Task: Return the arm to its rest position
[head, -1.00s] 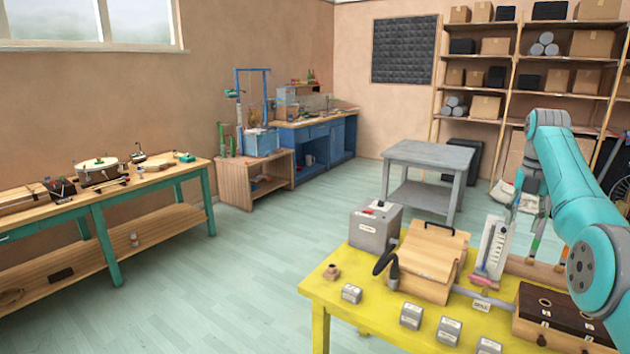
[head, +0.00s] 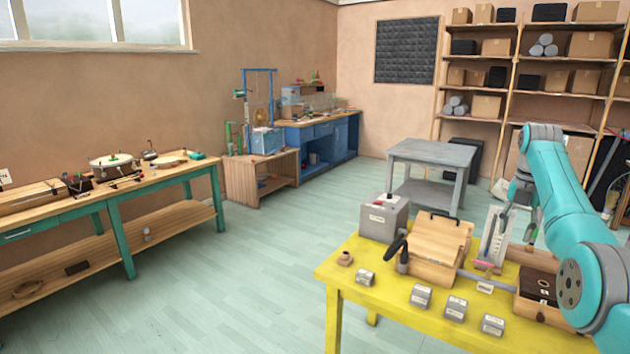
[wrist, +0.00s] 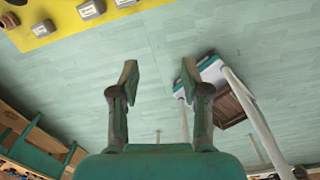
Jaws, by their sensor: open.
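My teal arm (head: 562,205) shows at the right of the head view, bent at a high elbow, over the right end of the yellow table. My gripper (wrist: 160,72) is open in the wrist view, with its two fingers apart and nothing between them. Bare floor shows behind the fingers. In the head view the gripper end is partly hidden by the arm and the things around it.
The yellow table (head: 350,302) bears a grey box (head: 381,222), a wooden box (head: 437,250), a dark-topped case (head: 535,288) and several small grey blocks. A wooden bench (head: 60,212) is at left, a grey table (head: 435,150) behind. Open floor lies between.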

